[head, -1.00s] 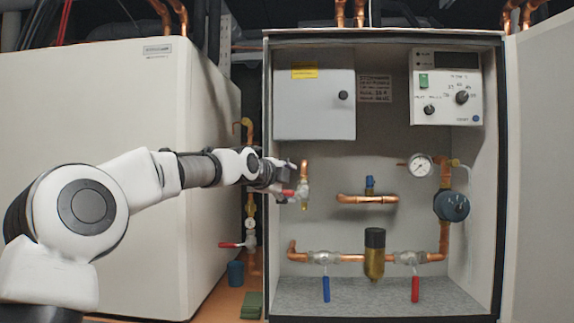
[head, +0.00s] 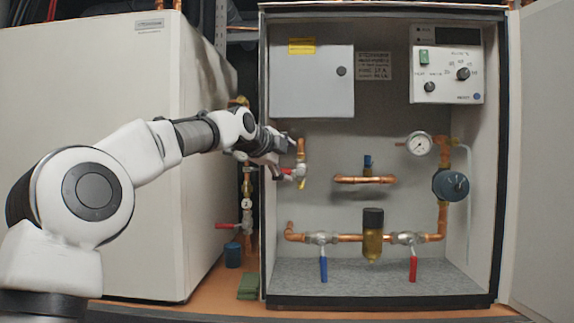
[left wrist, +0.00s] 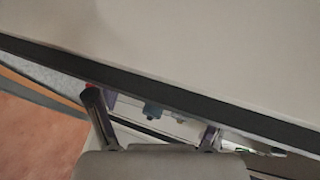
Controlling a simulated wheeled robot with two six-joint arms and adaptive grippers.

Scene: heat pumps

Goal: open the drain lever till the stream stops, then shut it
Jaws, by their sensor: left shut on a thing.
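The drain valve (head: 301,171) sits at the lower end of a short copper stub on the left inside the open cabinet. Its red lever (head: 286,171) points left. A small yellowish bit (head: 302,184) shows under the valve; I cannot tell outlet from liquid, and no clear stream shows. My left gripper (head: 284,152) reaches in from the left at the valve and is shut on the red lever, partly hiding it. In the left wrist view two dark fingers of my gripper (left wrist: 150,118) show; the lever is not clear there. My right gripper is out of view.
The cabinet's left wall edge (head: 263,200) is close by my wrist. A copper pipe with a blue valve (head: 368,162) is to the right. Below are a blue lever (head: 323,269), a brass filter (head: 372,240) and another red lever (head: 413,268). A blue cup (head: 233,255) stands outside.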

